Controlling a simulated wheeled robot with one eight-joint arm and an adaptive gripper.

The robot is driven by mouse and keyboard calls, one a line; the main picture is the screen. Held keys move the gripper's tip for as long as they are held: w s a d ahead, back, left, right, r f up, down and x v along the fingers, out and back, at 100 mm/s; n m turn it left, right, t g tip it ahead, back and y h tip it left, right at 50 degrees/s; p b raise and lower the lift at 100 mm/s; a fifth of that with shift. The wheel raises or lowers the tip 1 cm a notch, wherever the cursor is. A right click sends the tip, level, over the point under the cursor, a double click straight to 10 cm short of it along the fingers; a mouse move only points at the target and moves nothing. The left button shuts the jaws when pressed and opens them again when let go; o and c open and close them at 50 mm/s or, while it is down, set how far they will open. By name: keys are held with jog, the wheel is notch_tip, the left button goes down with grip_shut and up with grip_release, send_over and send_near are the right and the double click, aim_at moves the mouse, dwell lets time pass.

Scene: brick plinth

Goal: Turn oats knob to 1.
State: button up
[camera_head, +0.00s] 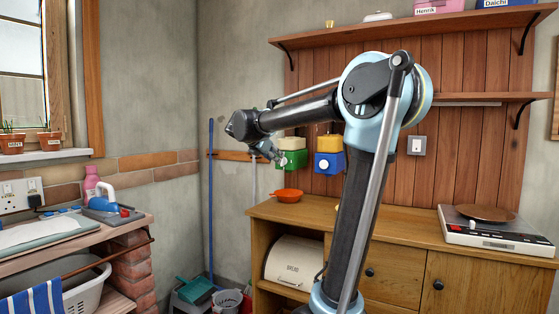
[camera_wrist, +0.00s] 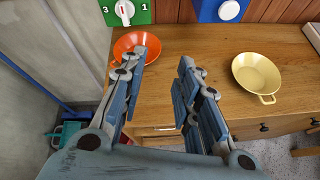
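A green dispenser (camera_head: 293,158) and a blue dispenser (camera_head: 329,165) hang on the wood-panelled wall. In the wrist view the green one's lower part (camera_wrist: 144,13) shows a white knob (camera_wrist: 124,10) with a red mark, between the figures 3 and 1. The blue one (camera_wrist: 208,12) has a round white knob (camera_wrist: 229,10). No oats label is readable, so I cannot tell which knob is for oats. My gripper (camera_wrist: 168,58) is open and empty, its fingers apart above the counter and below the knobs. In the head view it (camera_head: 275,155) is left of the green dispenser.
An orange bowl (camera_head: 287,196) sits on the wooden counter (camera_head: 400,220) below the green dispenser. A yellow pan (camera_wrist: 257,74) sits further right. A kitchen scale (camera_head: 495,232) stands at the right end. A shelf (camera_head: 440,22) is above.

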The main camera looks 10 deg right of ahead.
jog(key=w+a+r+n+t, duration=0.1)
jog(key=w+a+r+n, duration=0.2)
jog(key=w+a+r, duration=0.1)
jog(key=r+x, duration=0.1)
jog(key=x, duration=1.6)
jog(key=shift+w+f, duration=0.2)
jog(key=shift+w, duration=0.35)
jog(key=shift+d, duration=0.15)
grip_shut()
